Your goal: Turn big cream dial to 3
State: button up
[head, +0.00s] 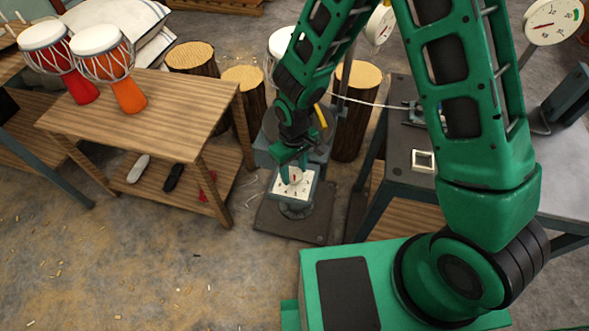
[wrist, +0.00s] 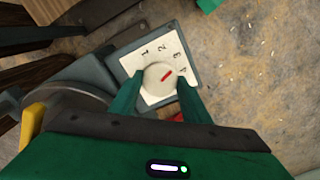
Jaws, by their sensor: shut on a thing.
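The big cream dial (wrist: 157,78) is a round knob with a red mark, on a white plate (wrist: 142,62) numbered 1 to 4. My gripper (wrist: 158,92) is shut on the dial, one green finger on each side. In the head view my gripper (head: 294,163) reaches down to the dial (head: 295,176) on its plate (head: 281,187); the fingers partly hide the knob there.
A wooden table (head: 160,112) with red (head: 55,62) and orange (head: 119,75) goblet drums stands at left. Log stumps (head: 192,58) are behind my gripper. A grey workbench (head: 408,152) is at right. The floor at front left is mostly clear.

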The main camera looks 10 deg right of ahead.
aim_at(294, 174)
dwell(0.3)
jog(key=o, duration=1)
jog(key=shift+o, duration=0.2)
notch_tip(294, 174, up, 11)
jog(key=shift+f, duration=0.15)
